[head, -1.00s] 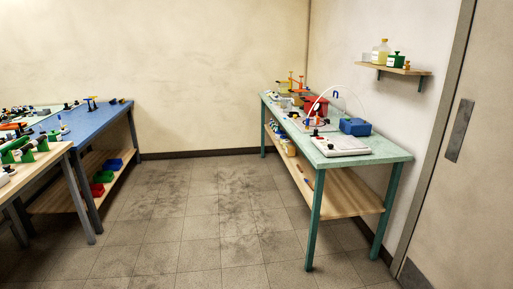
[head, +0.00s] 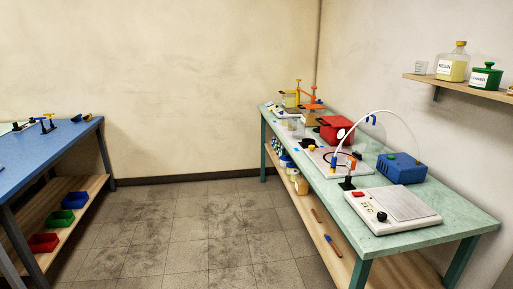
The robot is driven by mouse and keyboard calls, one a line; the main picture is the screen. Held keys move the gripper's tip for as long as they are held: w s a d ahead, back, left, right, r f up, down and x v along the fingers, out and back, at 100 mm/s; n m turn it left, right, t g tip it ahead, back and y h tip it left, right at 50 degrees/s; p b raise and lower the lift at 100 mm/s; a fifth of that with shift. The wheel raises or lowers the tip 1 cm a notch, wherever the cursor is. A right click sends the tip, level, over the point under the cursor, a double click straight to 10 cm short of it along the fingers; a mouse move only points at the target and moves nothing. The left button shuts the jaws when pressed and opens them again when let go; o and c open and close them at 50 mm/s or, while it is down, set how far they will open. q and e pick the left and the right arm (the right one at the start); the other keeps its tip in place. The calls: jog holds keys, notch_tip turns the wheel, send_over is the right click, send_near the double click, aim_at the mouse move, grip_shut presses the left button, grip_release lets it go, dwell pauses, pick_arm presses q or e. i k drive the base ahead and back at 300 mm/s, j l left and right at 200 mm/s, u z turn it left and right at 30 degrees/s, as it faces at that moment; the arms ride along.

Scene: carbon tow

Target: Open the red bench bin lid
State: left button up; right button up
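A red bin (head: 336,128) with a dark handle or latch on top stands on the green bench (head: 459,222) at the right, toward its far half. Its lid looks shut, though it is small in view. Another red bin (head: 44,242), small and open-topped, sits on the lower shelf of the blue bench at the left. Neither of my grippers is in view.
On the green bench are a white hotplate-like device (head: 392,209), a blue box (head: 401,168) and a curved white tube (head: 372,114). A wall shelf (head: 470,86) holds bottles. The blue bench (head: 62,150) is at the left. Tiled floor (head: 190,235) between the benches is clear.

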aim_at(335, 121)
jog(key=i, duration=2.05)
